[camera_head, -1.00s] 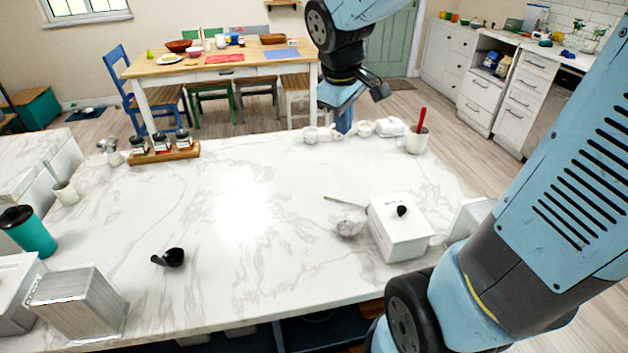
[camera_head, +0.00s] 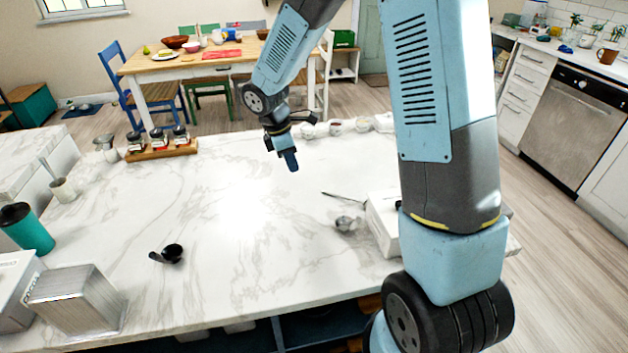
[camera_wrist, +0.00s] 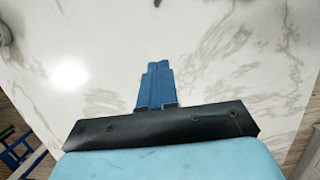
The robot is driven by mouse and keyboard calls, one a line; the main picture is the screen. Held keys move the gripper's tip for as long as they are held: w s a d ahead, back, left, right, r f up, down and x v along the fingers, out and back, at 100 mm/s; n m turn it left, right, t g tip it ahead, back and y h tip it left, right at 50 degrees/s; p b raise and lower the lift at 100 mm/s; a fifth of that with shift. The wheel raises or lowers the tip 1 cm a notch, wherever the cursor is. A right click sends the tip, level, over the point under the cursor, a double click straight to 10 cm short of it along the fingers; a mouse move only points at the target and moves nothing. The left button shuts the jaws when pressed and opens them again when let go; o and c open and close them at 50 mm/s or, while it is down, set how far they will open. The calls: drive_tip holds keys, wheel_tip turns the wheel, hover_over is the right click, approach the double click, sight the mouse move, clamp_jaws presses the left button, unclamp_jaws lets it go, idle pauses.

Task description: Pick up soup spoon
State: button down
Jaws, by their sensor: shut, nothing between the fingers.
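My gripper (camera_head: 290,160) hangs above the far middle of the white marble counter (camera_head: 225,265), fingers pointing down. In the wrist view its two blue fingers (camera_wrist: 158,72) are together with nothing between them, over bare marble. A small black spoon or scoop (camera_head: 168,254) with a short handle lies on the counter at the near left, well apart from my gripper. A metal utensil (camera_head: 345,224) with a rounded bowl lies at the right of the counter. A thin metal handle (camera_head: 342,196) shows just behind it. I cannot tell which one is the soup spoon.
A white box (camera_head: 382,222) stands at the right, partly hidden by my arm. A wooden rack of jars (camera_head: 162,153) stands at the far left, a teal cup (camera_head: 28,230) and a metal block (camera_head: 75,302) at the near left. The counter's middle is clear.

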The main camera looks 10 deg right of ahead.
sight(318, 194)
drive_tip(key=x, duration=1)
drive_tip(key=shift+f, duration=0.15)
drive_tip(key=d, duration=0.2)
drive_tip(key=shift+d+r, duration=0.2)
drive_tip(key=shift+d, duration=0.8)
drive_tip(key=d, duration=3.3)
drive_tip(key=shift+a, duration=0.15)
